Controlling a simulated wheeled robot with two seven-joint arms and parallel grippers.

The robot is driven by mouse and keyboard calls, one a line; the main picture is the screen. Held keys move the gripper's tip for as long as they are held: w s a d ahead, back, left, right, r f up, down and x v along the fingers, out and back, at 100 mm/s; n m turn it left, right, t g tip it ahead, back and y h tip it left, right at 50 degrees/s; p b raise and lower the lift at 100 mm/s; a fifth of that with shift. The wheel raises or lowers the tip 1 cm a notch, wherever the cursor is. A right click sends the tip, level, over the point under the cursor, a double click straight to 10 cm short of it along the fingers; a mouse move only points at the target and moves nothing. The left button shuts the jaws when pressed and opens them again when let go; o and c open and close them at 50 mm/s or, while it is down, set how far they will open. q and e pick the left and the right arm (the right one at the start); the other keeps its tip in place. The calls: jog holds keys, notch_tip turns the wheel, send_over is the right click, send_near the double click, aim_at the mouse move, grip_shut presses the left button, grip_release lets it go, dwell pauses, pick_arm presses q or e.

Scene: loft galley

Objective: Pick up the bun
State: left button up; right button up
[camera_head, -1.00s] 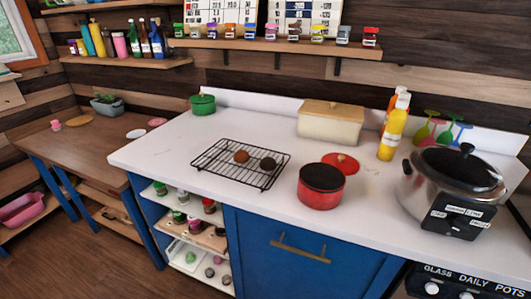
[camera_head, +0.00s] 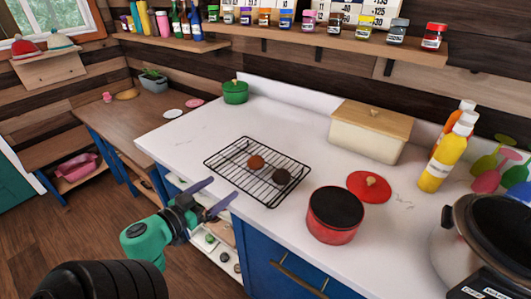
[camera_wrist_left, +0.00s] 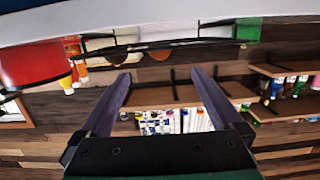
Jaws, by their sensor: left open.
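A round reddish-brown bun (camera_head: 256,162) sits on a black wire cooling rack (camera_head: 227,150) on the white counter. A darker, nearly black round item (camera_head: 281,177) sits beside it to the right on the same rack. My left gripper (camera_head: 222,189) is open and empty, in front of the counter's front edge and to the lower left of the rack, apart from the bun. In the left wrist view the open fingers (camera_wrist_left: 160,75) spread with nothing between them. My right gripper is not in view.
A red pot (camera_head: 334,222) stands right of the rack, with a red lid (camera_head: 369,188) behind it. A cream bread box (camera_head: 366,137), yellow bottle (camera_head: 440,160) and steel cooker (camera_head: 470,250) stand further right. A green pot (camera_head: 235,94) stands behind. The counter left of the rack is clear.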

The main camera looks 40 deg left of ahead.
pick_arm(q)
send_near(251, 165)
jog(key=w, duration=0.3)
jog(key=w+f+p, duration=0.1)
jog(key=w, duration=0.3)
jog(key=w+f+p, duration=0.1)
jog(key=w, duration=0.2)
jog(key=shift+w+a, duration=0.1)
jog(key=shift+w, duration=0.1)
jog(key=shift+s+r, duration=0.1)
jog(key=c, duration=1.4)
jog(key=shift+o, duration=0.2)
notch_tip(251, 165, up, 9)
jog(key=p, duration=0.5)
notch_tip(251, 165, up, 11)
jog(key=p, duration=0.3)
jog(key=shift+p, duration=0.4)
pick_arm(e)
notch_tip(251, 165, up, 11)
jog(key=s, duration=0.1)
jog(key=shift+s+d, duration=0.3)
